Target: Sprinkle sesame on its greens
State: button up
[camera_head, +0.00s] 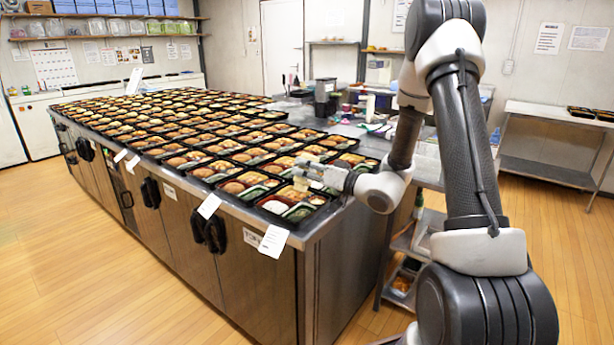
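My gripper (308,172) reaches in from the right and hangs low over the front corner of the counter, above the nearest bento tray. A small pale object (301,184) shows at its fingertips; I cannot tell whether it is a sesame container or whether the fingers grip it. My gripper partly covers the back of this tray. Sesame grains are too small to make out.
Many similar filled trays (185,160) cover the steel counter (335,212) in close rows. Containers and tools (325,90) stand at the counter's back right. A side table (555,115) is at the far right. The wooden floor (110,260) at left is clear.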

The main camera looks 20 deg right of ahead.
aim_at(307, 155)
jog(key=shift+r, duration=0.65)
jog(key=shift+f, duration=1.85)
jog(key=shift+r, duration=0.1)
jog(key=shift+r, duration=0.1)
jog(key=shift+r, duration=1.65)
jog(key=shift+r, duration=3.5)
